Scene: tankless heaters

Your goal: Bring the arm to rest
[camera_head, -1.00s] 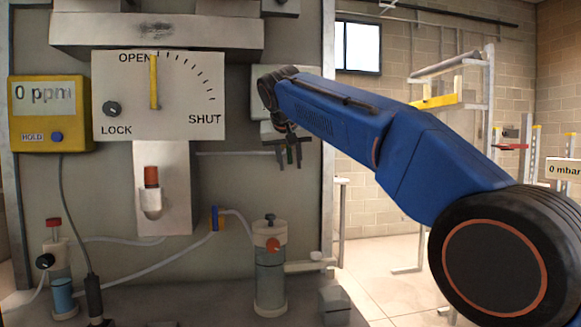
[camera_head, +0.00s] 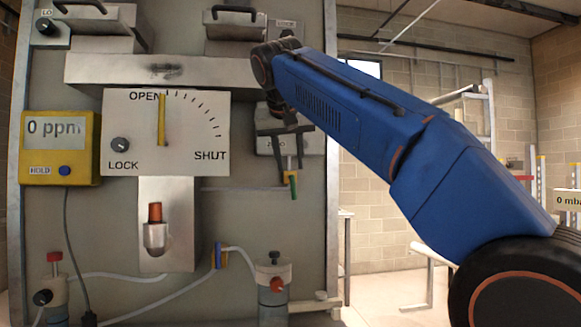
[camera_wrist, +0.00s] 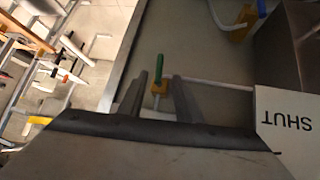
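My gripper (camera_head: 283,166) hangs in front of the panel's right side in the head view, its fingers spread apart. In the wrist view my gripper (camera_wrist: 160,98) shows both fingers apart with nothing held between them. A small yellow valve with a green handle (camera_head: 293,185) sits on a thin tube just below and beyond the fingertips. It shows between the fingers in the wrist view (camera_wrist: 159,75), and appears apart from them. My blue arm reaches in from the lower right, bent and raised.
The grey panel (camera_head: 105,210) holds a white dial plate (camera_head: 190,150) with its yellow lever upright at OPEN, and a yellow meter (camera_head: 88,165) reading 0 ppm. A metal ledge (camera_head: 230,76) sticks out above the dial. Open floor and racks lie right of the panel.

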